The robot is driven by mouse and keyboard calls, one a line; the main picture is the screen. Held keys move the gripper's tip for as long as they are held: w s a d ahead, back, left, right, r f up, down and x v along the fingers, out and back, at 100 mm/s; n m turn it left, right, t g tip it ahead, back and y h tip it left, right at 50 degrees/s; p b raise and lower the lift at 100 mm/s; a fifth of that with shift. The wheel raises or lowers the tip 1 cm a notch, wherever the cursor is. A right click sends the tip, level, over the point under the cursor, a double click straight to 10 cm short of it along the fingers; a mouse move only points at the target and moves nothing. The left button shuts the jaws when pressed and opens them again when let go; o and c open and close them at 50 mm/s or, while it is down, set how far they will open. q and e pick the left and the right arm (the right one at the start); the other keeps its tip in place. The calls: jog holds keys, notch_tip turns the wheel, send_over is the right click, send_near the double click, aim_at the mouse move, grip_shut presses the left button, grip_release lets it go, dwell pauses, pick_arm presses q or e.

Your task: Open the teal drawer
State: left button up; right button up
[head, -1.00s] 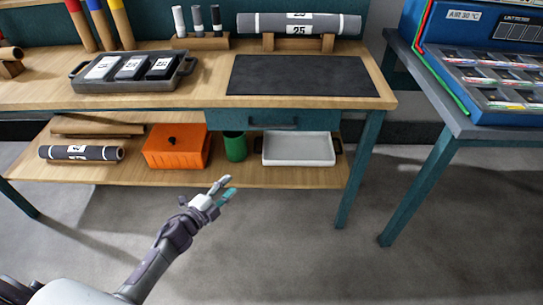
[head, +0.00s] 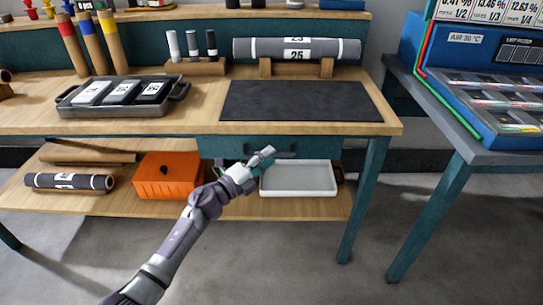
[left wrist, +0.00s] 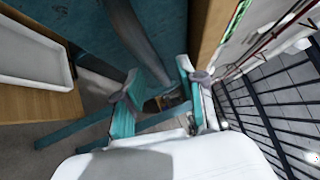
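The teal drawer (head: 212,147) sits under the bench top, and its front looks shut. Its dark handle (head: 284,152) is partly covered by my left gripper (head: 268,158) in the head view. In the left wrist view the drawer front (left wrist: 70,30) fills the upper left, and the handle bar (left wrist: 136,38) runs down toward the space between the fingertips. My left gripper (left wrist: 158,75) is open, with its teal fingers on either side of the bar's lower end in the picture. I cannot tell whether they touch it. My right gripper is not in view.
Below the drawer, the shelf holds an orange box (head: 160,185) and a white tray (head: 298,179). A grey roll (head: 68,181) lies at the shelf's left. The bench top (head: 200,115) carries a black mat (head: 300,101). A second table (head: 472,140) stands at the right.

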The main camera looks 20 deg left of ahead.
pick_arm(q)
jog(key=shift+x, duration=1.1)
grip_shut()
